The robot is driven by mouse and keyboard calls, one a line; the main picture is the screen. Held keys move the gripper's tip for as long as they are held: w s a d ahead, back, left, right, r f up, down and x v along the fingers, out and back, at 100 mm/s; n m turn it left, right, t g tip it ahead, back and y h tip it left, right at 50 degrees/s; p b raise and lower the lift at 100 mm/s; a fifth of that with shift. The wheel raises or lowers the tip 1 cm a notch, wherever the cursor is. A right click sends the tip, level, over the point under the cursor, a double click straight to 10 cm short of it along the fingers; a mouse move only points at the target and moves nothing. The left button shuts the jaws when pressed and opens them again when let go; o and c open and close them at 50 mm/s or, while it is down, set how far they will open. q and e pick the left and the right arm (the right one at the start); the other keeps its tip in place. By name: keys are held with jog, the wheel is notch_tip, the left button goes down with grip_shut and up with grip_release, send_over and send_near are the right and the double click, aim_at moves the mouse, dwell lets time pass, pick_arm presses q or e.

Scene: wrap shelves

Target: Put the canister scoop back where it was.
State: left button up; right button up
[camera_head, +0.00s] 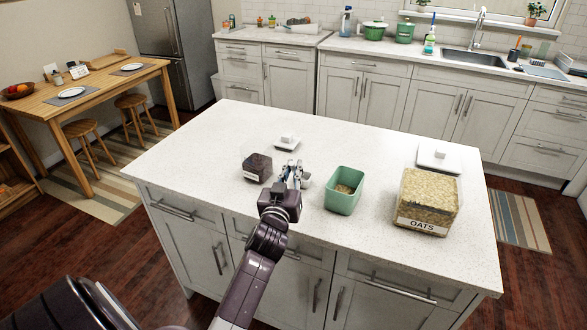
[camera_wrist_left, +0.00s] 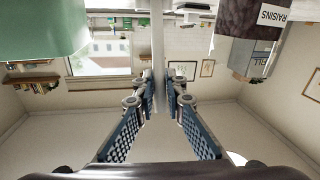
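My left gripper (camera_head: 293,176) is low over the island, between the raisins canister and the green bin. In the left wrist view the fingers (camera_wrist_left: 160,95) close in on a thin pale bar, which looks like the handle of the scoop (camera_wrist_left: 157,35); its far end is out of frame. The clear raisins canister (camera_head: 257,167), dark inside, is just left of the gripper; its label shows in the wrist view (camera_wrist_left: 272,16). The green bin (camera_head: 342,200), with tan contents, is to the right. The clear oats canister (camera_head: 428,203) stands further right. My right gripper is not in view.
A small white lid with a knob (camera_head: 287,142) lies behind the raisins canister. A larger white lid (camera_head: 439,158) lies behind the oats. The island's left and middle back top (camera_head: 215,135) is bare. The dining table (camera_head: 95,85) stands apart at left.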

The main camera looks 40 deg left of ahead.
pick_arm(q)
jog(key=o, duration=0.3)
jog(key=shift+r, duration=0.15)
jog(key=shift+s, duration=0.1)
jog(key=b+v, duration=0.2)
jog(key=v, duration=0.9)
jog(key=shift+s+d, duration=0.15)
jog(key=shift+s, duration=0.25)
